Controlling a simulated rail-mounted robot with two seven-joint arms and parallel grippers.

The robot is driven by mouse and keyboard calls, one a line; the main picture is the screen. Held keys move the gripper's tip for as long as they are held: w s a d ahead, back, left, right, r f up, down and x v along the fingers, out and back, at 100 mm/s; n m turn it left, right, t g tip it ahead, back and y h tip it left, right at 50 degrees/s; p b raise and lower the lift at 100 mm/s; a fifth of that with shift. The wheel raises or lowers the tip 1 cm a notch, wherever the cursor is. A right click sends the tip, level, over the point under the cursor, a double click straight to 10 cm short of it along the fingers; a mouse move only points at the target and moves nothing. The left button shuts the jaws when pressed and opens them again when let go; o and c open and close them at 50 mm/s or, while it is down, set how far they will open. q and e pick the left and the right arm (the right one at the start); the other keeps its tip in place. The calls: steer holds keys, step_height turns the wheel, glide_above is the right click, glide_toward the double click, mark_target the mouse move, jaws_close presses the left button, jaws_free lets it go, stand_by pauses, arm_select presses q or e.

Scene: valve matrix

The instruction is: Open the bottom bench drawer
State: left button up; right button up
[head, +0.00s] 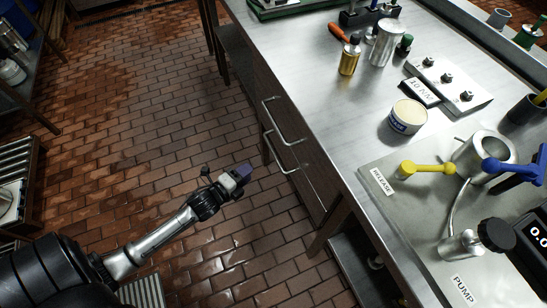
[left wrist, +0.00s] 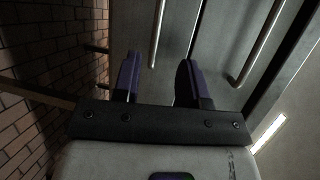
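The bench's drawer front shows two bar handles in the head view. The lower one, on the bottom drawer, is a bent metal handle (head: 284,158); the upper handle (head: 287,125) sits above it. Both drawers look closed. My left gripper (head: 243,171) is apart from the lower handle, a little to its left, over the brick floor. In the left wrist view, its two purple fingers (left wrist: 157,75) are spread with nothing between them. The bottom handle (left wrist: 158,32) lies beyond and between the fingertips; the upper handle (left wrist: 258,45) is to the right. My right gripper is out of view.
The steel benchtop (head: 310,85) carries a gold bottle (head: 349,58), a silver can (head: 386,43), a round tin (head: 407,117) and a valve panel (head: 395,215). A bench leg (head: 328,228) stands right of the drawers.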

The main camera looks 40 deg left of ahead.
mark_target(274, 152)
arm_select(q)
steer(key=shift+w+d+f+b, duration=0.1)
steer(key=shift+w+f+b, duration=0.6)
steer(key=shift+w, duration=1.55)
steer(key=shift+w+d+f+b, duration=0.1)
steer(key=shift+w+f+b, duration=0.1)
steer(key=shift+w+b, duration=1.5)
steer(key=shift+w+d+f+b, duration=0.1)
steer(key=shift+w+f+b, duration=0.3)
steer(key=shift+w, duration=2.4)
steer(key=shift+c, duration=0.4)
steer(key=c, duration=0.6)
jaws_close()
